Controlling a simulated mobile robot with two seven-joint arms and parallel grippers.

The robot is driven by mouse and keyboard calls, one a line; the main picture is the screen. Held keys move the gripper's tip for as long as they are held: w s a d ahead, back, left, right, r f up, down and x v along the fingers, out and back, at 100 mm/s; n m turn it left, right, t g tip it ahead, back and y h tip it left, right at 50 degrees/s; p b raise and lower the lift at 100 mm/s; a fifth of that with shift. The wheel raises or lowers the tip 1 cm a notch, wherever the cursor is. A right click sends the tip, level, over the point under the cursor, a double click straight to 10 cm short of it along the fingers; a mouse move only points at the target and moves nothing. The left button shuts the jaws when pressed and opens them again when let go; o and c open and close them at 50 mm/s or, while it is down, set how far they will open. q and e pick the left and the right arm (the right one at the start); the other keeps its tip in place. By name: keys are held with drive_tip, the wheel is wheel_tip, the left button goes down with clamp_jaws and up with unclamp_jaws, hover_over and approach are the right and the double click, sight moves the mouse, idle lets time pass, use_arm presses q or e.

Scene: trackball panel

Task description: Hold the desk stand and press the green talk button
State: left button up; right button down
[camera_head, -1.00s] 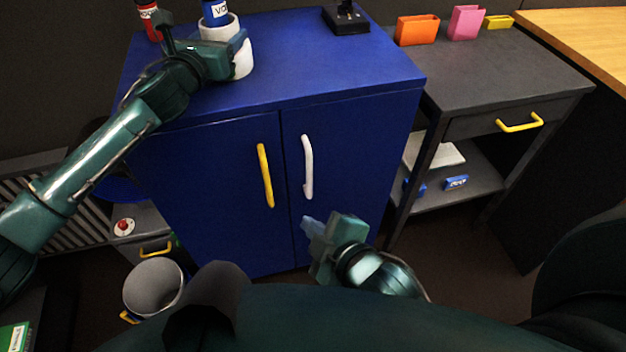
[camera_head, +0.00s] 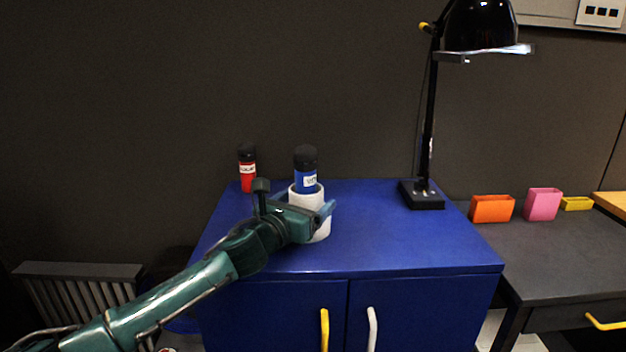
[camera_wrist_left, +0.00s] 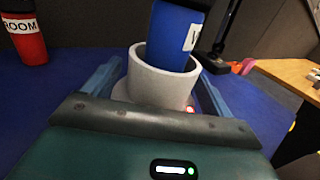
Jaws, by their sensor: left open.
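A white cylindrical stand (camera_head: 320,232) sits on the blue cabinet top with a blue, black-topped handheld unit (camera_head: 306,172) standing in it. In the left wrist view, the white stand (camera_wrist_left: 160,82) rises between my fingers, with the blue unit (camera_wrist_left: 172,36) leaning in its mouth. A small red light (camera_wrist_left: 190,109) shows low on the stand's right side. My left gripper (camera_head: 310,212) is open, one finger on each side of the stand; I cannot tell whether they touch it. I see no green button. My right gripper is not in view.
A red, black-topped unit (camera_head: 248,172) stands left of the stand, near the back of the blue cabinet (camera_head: 390,245). A black desk lamp (camera_head: 428,130) stands at the right. Orange (camera_head: 492,208) and pink (camera_head: 543,204) holders sit on the dark side desk.

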use_arm(q)
drive_tip(key=v, duration=1.2)
drive_tip(key=o, duration=0.3)
drive_tip(key=shift+p+v, duration=0.35)
drive_tip(key=shift+v, duration=2.65)
